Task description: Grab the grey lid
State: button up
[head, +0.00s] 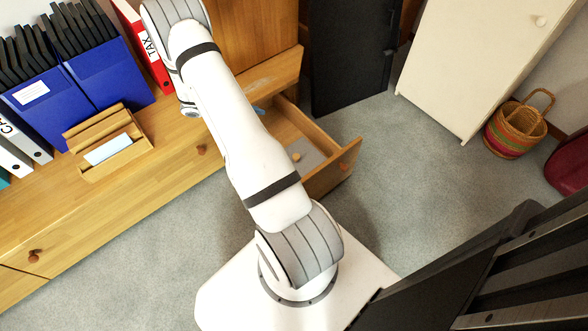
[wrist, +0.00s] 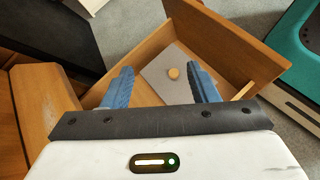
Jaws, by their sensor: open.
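The grey lid (wrist: 158,78) is a flat grey plate with a round wooden knob (wrist: 173,72). It lies inside an open wooden drawer (wrist: 240,55). In the head view part of the lid (head: 309,151) shows in the drawer (head: 325,178), beside my arm. My gripper (wrist: 161,71) is open, with two blue fingers apart and nothing between them. In the wrist view the knob shows between the fingers, beyond their tips. I cannot tell the exact height gap. In the head view my arm hides most of the gripper.
The drawer walls stand around the lid. The wooden cabinet top (head: 150,190) holds blue file boxes (head: 80,80), a red binder (head: 145,45) and a wooden letter holder (head: 108,142). A black cabinet (head: 350,55) stands behind. A woven basket (head: 515,128) is at the right.

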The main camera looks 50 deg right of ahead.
aim_at(295, 156)
jog(key=s+d+f+n+h+b, duration=0.1)
jog(key=f+b, duration=0.1)
jog(key=f, duration=0.5)
jog(key=s+d+f+n+b, duration=0.1)
jog(key=d+f+b, duration=0.1)
jog(key=f, duration=0.6)
jog(key=s+d+f+n+h+b, duration=0.1)
jog(key=f+n+b, duration=0.1)
jog(key=f, duration=0.6)
jog(key=shift+s+d+h, duration=0.1)
jog(key=shift+d+h, duration=0.2)
jog(key=shift+d, duration=0.05)
jog(key=shift+s+d+f, duration=0.1)
jog(key=shift+d+f, duration=0.05)
jog(key=shift+d, duration=0.1)
jog(key=b+x, duration=0.1)
jog(key=x, duration=0.1)
jog(key=b+x, duration=0.1)
jog(key=x, duration=0.1)
jog(key=b+x, duration=0.1)
jog(key=x, duration=0.2)
jog(key=shift+s+d+r, duration=0.15)
jog(key=shift+r, duration=0.1)
jog(key=c, duration=1.1)
